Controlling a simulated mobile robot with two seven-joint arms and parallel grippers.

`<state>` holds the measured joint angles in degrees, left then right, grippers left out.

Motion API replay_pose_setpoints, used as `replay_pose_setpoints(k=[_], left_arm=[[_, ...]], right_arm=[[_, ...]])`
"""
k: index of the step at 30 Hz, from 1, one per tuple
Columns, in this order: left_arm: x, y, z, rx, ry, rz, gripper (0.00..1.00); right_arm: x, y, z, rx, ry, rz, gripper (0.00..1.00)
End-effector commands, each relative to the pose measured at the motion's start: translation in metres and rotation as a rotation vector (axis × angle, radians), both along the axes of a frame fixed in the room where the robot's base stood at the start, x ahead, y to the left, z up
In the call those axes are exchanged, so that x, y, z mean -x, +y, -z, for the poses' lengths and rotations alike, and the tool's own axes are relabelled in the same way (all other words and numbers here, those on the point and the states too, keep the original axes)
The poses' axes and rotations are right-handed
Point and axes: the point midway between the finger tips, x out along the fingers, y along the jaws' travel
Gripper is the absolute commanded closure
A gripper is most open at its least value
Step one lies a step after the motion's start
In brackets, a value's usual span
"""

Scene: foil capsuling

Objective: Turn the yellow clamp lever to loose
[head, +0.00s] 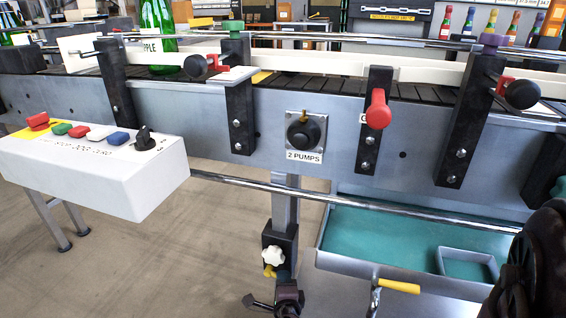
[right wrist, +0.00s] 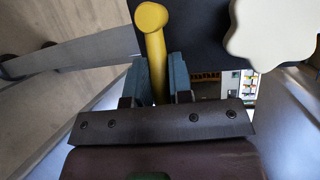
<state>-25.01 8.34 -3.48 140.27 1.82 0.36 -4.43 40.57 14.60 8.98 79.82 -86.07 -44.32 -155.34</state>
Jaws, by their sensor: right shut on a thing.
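The yellow clamp lever (head: 269,271) sits just under a white star knob (head: 273,255) on a black clamp block, low on the conveyor's leg. In the right wrist view the yellow lever (right wrist: 151,20) shows its rounded end above the fingers, with its shaft running down between them. My right gripper (right wrist: 159,78) is shut on the lever, one teal finger on each side. The white star knob (right wrist: 272,30) is close by at the upper right there. In the head view the fingers are hard to make out. My left gripper is not in view.
A teal-lined tray (head: 345,250) with another yellow handle (head: 400,286) lies right of the leg. A white button box (head: 150,185) is at left. A metal rail (head: 250,184) crosses above the clamp. Open floor (head: 200,260) lies left of the leg.

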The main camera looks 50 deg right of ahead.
Motion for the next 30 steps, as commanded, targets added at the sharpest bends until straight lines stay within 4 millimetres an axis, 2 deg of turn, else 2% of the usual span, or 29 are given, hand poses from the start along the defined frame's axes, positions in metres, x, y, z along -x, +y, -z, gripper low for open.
replay_pose_setpoints(k=[10, 21, 30], left_arm=[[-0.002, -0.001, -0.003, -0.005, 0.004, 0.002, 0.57], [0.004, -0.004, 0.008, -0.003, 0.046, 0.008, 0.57], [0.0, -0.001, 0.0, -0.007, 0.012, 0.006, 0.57]], right_arm=[[-0.001, 0.0, 0.001, -0.017, -0.042, 0.002, 1.0], [-0.001, 0.0, 0.014, -0.085, -0.209, -0.001, 1.0], [-0.003, 0.001, 0.018, -0.135, -0.33, -0.001, 1.0]])
